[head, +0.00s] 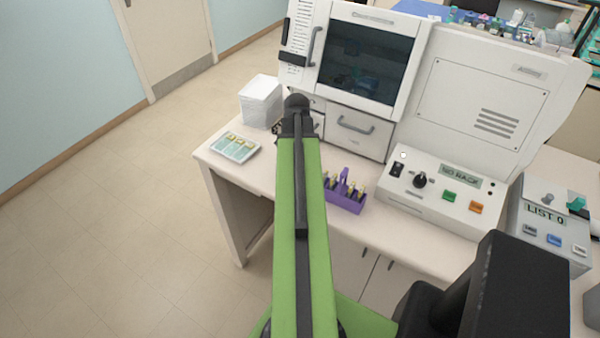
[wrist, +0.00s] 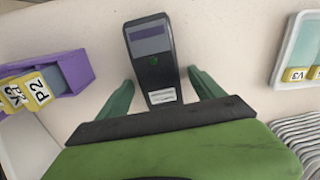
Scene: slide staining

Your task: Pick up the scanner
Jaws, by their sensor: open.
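In the wrist view, the scanner (wrist: 152,52) is a dark grey handheld device with a grey-violet screen, a green button and a white label at its near end. It lies on the pale bench top. My gripper (wrist: 160,80) is open, with one green finger on each side of the scanner's lower part. A gap shows between each finger and the scanner, and I cannot tell how high the fingers are above the bench. In the head view, my green arm reaches over the bench and hides the scanner and the fingers.
A purple rack (wrist: 85,68) with yellow-labelled slides stands left of the scanner in the wrist view; a pale slide tray (wrist: 287,62) is at right. In the head view, a white box (head: 259,103), the staining machine (head: 357,128) and a "NO RACK" panel (head: 405,181) stand around.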

